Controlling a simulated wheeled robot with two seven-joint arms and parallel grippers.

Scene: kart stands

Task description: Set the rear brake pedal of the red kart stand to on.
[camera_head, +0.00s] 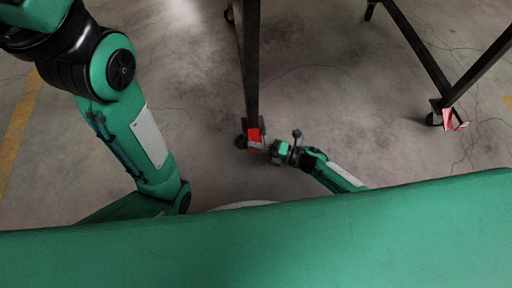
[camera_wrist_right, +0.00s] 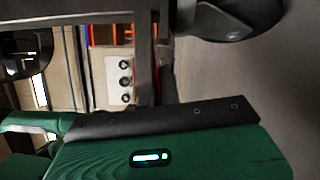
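The kart stand shows as dark metal legs (camera_head: 250,70) in the head view. A red brake pedal (camera_head: 256,138) sits at the foot of the near leg, beside a black caster wheel (camera_head: 241,141). My right gripper (camera_head: 271,148) is low at the floor, just right of this pedal; contact and finger opening are too small to tell. A second red pedal (camera_head: 453,120) is at the foot of the right leg, by another caster. In the right wrist view a dark wheel (camera_wrist_right: 226,18) shows at the top; no pedal is clear there. My left gripper is out of view.
The concrete floor (camera_head: 340,90) between the legs is clear. Slanted dark bars (camera_head: 420,50) of the stand run down to the right caster. A white panel with round fittings (camera_wrist_right: 118,80) stands in the background of the wrist view.

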